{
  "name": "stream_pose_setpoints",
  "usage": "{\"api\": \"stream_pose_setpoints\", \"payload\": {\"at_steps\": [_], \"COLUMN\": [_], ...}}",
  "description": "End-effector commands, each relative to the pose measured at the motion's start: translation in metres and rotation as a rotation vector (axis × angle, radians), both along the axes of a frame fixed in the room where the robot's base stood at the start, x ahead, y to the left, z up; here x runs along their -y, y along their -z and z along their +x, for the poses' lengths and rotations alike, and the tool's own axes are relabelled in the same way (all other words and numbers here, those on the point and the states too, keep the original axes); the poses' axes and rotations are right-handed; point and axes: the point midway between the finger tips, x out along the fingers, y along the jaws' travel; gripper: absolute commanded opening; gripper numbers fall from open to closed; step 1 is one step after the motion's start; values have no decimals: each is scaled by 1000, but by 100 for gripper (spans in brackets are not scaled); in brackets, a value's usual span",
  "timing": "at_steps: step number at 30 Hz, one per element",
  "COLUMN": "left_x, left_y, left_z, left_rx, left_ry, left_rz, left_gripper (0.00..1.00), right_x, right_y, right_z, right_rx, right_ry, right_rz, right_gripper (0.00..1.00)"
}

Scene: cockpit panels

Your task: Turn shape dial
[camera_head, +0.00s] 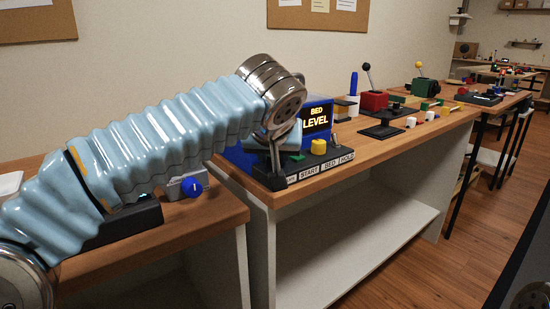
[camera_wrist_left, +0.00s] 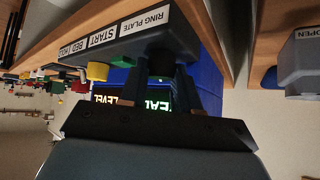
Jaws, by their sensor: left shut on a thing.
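The blue console (camera_head: 238,158) stands on the wooden bench, with a black screen (camera_head: 316,119) reading "BED LEVEL" and a labelled front strip. My left gripper (camera_head: 275,158) reaches down over the left end of its front. In the left wrist view, which is upside down, my left gripper (camera_wrist_left: 172,82) is shut around a dark knob (camera_wrist_left: 160,60), the shape dial, behind the "RING PLATE" label (camera_wrist_left: 145,22). The fingers hide much of the dial, and its pointing direction cannot be told. The screen (camera_wrist_left: 130,98) shows "LEVEL" and partly hidden green letters. My right gripper is not in view.
A yellow knob (camera_head: 318,146) and a green button (camera_head: 298,156) sit close right of my left gripper. A blue round knob (camera_head: 192,187) on a grey box stands to the left. A red box with a lever (camera_head: 374,100) and other panels stand further right.

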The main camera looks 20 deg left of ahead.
Motion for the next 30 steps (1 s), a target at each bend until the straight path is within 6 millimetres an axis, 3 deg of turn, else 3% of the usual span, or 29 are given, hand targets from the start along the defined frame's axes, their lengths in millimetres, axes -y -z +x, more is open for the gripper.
{"api": "stream_pose_setpoints", "payload": {"at_steps": [18,30], "left_x": [-7,-8], "left_y": [-3,-1], "left_z": [0,1], "left_rx": [-1,-1], "left_ry": [553,760], "left_rz": [-3,-1], "left_gripper": [1,1], "right_x": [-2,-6], "right_y": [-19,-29], "right_z": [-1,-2], "right_rx": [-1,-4], "right_ry": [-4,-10], "right_rz": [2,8], "right_gripper": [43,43]}}
